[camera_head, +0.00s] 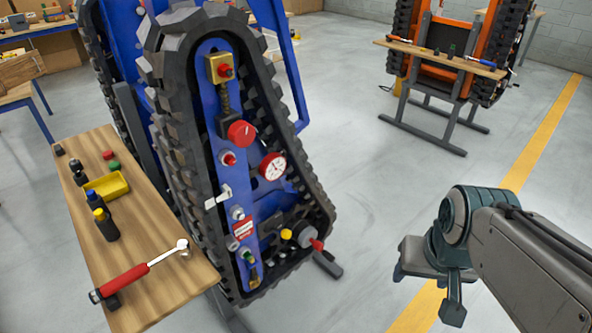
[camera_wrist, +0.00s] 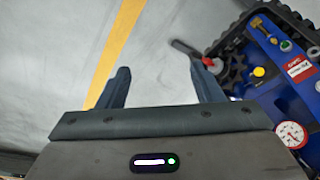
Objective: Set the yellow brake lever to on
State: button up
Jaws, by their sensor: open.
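A yellow round knob (camera_head: 286,234) sits low on the blue panel of the near tracked carrier, left of a grey hub with a red-tipped handle (camera_head: 317,245). It may be the end of the yellow brake lever; its on and off marks are too small to read. The knob also shows in the wrist view (camera_wrist: 259,71), to the right of the fingers. My gripper (camera_head: 428,288) is open and empty, right of the carrier and apart from it. Its two fingers (camera_wrist: 160,68) stand in front of bare floor in the wrist view.
The near carrier's black track (camera_head: 170,150) surrounds the panel, with a red knob (camera_head: 241,133) and a white gauge (camera_head: 273,166). A wooden bench (camera_head: 150,215) with tools stands left. An orange carrier (camera_head: 440,80) stands behind. Floor between carrier and gripper is clear.

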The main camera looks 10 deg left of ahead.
aim_at(286, 234)
jog(key=k, duration=1.25)
jog(key=u, duration=0.7)
jog(key=i, duration=1.2)
jog(key=z, duration=0.7)
